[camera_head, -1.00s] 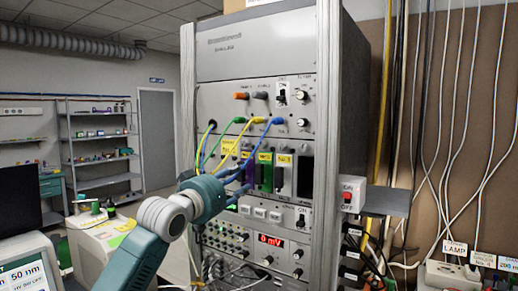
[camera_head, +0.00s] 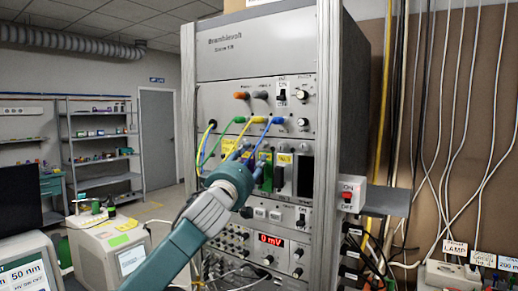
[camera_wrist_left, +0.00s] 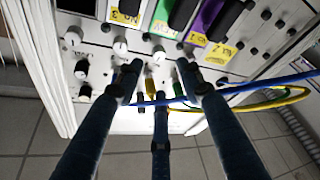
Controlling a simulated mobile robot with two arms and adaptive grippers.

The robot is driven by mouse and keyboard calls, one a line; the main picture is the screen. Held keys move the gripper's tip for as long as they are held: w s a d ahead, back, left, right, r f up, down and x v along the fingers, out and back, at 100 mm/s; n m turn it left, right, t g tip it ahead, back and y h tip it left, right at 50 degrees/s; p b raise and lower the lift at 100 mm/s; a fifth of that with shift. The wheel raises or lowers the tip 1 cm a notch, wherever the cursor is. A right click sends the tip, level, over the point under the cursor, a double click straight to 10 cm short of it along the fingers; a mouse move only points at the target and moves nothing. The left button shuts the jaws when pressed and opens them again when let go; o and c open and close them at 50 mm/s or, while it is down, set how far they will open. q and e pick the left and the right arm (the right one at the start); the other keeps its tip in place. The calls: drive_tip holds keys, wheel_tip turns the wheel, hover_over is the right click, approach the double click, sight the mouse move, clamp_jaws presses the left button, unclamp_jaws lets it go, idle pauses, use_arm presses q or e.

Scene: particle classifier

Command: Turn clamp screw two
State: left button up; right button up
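The instrument rack (camera_head: 262,55) stands in front of me, with coloured plugs and cables on its upper panel. My left gripper (camera_head: 243,150) reaches up in front of the panel, below these plugs. In the left wrist view its three dark fingers (camera_wrist_left: 159,72) are spread, with the tips apart. A yellow plug (camera_wrist_left: 150,85) shows between the fingers and a green plug (camera_wrist_left: 178,76) lies near the right finger. Contact cannot be told. I cannot tell which part is clamp screw two. The right gripper is not in view.
Blue (camera_head: 268,134) and yellow cables hang from the panel close to the left gripper. A lamp unit (camera_head: 455,274) stands at lower right. White instruments (camera_head: 108,248) stand at lower left.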

sight(261, 145)
use_arm(q)
drive_tip(key=shift+x, duration=4.15)
clamp_jaws()
